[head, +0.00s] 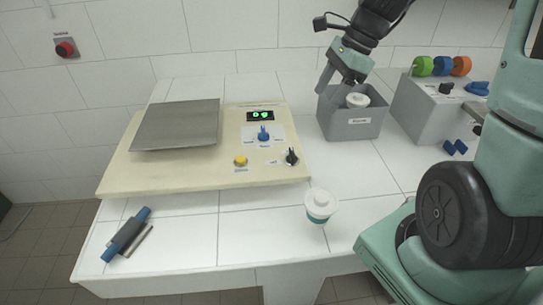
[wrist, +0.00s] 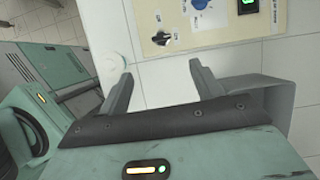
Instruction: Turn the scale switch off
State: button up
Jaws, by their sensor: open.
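The scale (head: 120,172) is a cream slab with a square grey metal plate (head: 178,125) at its left and a panel at its right. The scale switch (head: 292,157) is a small black knob at the panel's front right corner; it also shows in the wrist view (wrist: 162,38), beyond the fingertips. A lit green display (head: 260,115), a blue knob (head: 263,134) and a yellow button (head: 240,160) share the panel. My gripper (head: 342,84) is open and empty above the grey bin, back and right of the switch, not touching it. In the wrist view its fingers (wrist: 160,80) are spread apart.
The grey bin (head: 350,130) holds a white-lidded cup (head: 357,100). Another white-lidded cup (head: 320,204) stands in front of the scale's right corner. A grey box with coloured knobs (head: 425,110) is at right. A blue-ended roller (head: 127,233) lies front left.

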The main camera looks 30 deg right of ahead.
aim_at(293, 152)
jog(key=x, duration=1.7)
jog(key=shift+w+f+b, duration=0.15)
jog(key=shift+w+b, duration=0.05)
jog(key=shift+b, duration=0.1)
jog(key=c, duration=1)
